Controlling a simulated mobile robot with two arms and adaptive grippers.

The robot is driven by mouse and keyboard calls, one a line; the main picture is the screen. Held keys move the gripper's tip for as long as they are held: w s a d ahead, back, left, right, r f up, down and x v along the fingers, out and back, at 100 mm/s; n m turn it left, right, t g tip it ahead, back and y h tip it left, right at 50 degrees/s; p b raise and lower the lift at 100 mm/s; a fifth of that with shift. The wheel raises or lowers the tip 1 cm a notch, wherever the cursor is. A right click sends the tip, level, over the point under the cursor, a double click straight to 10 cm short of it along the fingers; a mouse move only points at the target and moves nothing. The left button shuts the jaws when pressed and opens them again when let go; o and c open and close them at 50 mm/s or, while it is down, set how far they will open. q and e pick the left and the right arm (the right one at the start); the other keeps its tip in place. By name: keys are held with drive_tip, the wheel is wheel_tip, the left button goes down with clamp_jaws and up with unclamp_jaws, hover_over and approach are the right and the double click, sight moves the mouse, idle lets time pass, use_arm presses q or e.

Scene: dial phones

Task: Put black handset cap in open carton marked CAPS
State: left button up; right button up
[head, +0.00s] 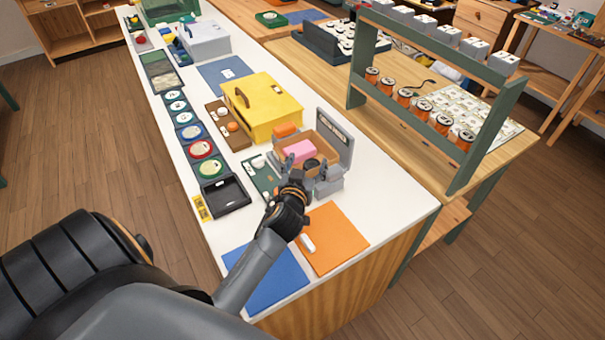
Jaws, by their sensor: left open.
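My left gripper (306,170) reaches in over the white counter from the lower left and is open. Its fingertips are at the near side of a small open brown carton (325,149) that has a pink block (299,151) in it. A dark round piece (312,163), which looks like the black handset cap, shows between the fingertips at the carton's near side. I cannot tell whether it rests inside the carton. A grey upright panel (345,139) with a label too small to read stands behind the carton. My right gripper is not in view.
A yellow box (265,105) stands behind the carton. Orange (338,240) and blue (268,280) mats cover the near end. A green rack (431,62) stands on the right-hand table.

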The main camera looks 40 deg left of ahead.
use_arm(q)
drive_tip(key=shift+b+v, duration=0.3)
drive_tip(key=shift+v, duration=2.3)
